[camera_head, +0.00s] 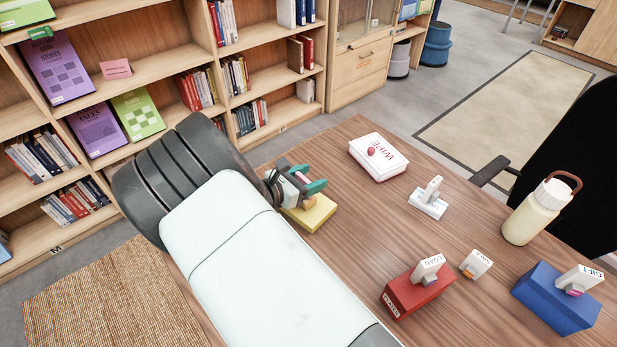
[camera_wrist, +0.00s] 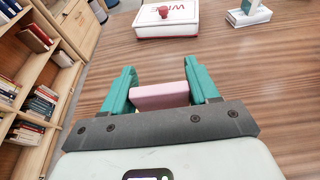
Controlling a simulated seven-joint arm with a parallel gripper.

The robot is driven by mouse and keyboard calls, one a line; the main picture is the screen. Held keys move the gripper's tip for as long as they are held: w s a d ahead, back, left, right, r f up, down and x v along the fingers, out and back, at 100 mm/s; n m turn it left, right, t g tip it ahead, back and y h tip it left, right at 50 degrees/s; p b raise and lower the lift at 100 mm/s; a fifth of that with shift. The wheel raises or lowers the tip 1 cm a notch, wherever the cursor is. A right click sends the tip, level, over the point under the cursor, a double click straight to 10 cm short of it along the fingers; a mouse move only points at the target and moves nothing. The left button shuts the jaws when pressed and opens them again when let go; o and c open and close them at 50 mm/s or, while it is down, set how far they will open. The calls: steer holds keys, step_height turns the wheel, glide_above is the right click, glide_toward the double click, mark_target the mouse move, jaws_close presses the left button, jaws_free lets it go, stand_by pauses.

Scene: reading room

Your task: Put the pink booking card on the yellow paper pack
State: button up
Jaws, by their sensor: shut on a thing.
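The pink booking card (camera_wrist: 160,96) is between the two teal fingers of my gripper (camera_wrist: 162,88) in the wrist view, seen as a small pink block. In the head view my gripper (camera_head: 308,186) is at the table's left part, and a bit of the card (camera_head: 309,201) shows below its fingers. The yellow paper pack (camera_head: 314,217) lies on the table right under the gripper, partly hidden by my arm. I cannot tell whether the card touches the pack.
A white WIPE box (camera_head: 375,165) lies beyond the gripper. A stamp on a white base (camera_head: 428,206), a red box (camera_head: 410,297), a blue box (camera_head: 555,305) and a cream bottle (camera_head: 530,222) stand farther right. Bookshelves, with a pink sign (camera_head: 116,69), line the left.

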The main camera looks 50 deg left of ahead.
steer(key=o, duration=1.4)
steer(key=shift+f, duration=0.1)
steer(key=shift+r, duration=0.2)
steer(key=v, duration=1.2)
